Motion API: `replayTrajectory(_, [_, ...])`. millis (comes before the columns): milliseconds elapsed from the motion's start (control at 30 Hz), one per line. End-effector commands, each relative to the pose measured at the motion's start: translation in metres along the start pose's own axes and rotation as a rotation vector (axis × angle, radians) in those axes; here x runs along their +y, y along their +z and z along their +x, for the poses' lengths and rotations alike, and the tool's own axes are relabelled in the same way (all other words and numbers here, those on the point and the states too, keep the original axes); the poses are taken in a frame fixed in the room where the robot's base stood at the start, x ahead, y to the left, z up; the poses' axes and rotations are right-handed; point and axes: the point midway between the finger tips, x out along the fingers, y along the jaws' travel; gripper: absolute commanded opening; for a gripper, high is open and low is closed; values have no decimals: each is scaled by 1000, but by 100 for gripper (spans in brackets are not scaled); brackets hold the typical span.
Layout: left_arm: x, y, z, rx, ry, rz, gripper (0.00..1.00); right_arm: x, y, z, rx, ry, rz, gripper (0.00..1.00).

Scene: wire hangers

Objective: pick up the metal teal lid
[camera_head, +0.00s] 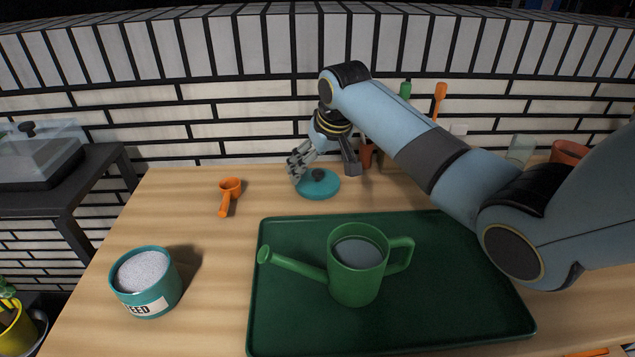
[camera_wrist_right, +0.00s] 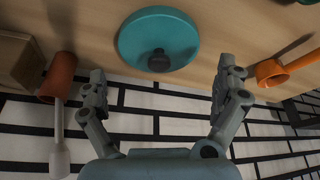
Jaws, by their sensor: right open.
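The teal lid (camera_head: 318,187) is a round disc with a dark knob, lying flat on the wooden table near the back wall. It also shows in the right wrist view (camera_wrist_right: 180,32), with its knob facing up toward the camera. My right gripper (camera_head: 297,168) is at the lid's back left edge in the head view. In the wrist view its two fingers (camera_wrist_right: 163,80) are spread wide, empty, with the lid just beyond and between them. Whether a finger touches the lid I cannot tell. My left gripper is not in view.
A green tray (camera_head: 290,330) with a green watering can (camera_head: 357,275) takes up the front middle. A teal seed tin (camera_head: 146,284) stands at the front left. An orange scoop (camera_head: 228,192) lies left of the lid.

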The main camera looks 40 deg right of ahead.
Motion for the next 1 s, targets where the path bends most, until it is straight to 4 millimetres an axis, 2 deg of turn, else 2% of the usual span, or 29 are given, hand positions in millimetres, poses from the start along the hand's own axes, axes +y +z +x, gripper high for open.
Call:
replayTrajectory(100, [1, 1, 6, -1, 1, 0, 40, 1, 0, 22, -3, -1, 1, 100])
replayTrajectory(200, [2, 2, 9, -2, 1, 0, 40, 1, 0, 34, -2, 0, 0, 100])
replayTrajectory(467, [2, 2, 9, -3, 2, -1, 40, 1, -1, 38, 0, 0, -1, 100])
replayTrajectory(500, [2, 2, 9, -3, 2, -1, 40, 1, -1, 38, -1, 0, -1, 99])
replayTrajectory(767, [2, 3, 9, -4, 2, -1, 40, 1, 0, 38, -1, 0, -1, 65])
replayTrajectory(1000, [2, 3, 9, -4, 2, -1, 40, 1, -1, 38, -1, 0, -1, 62])
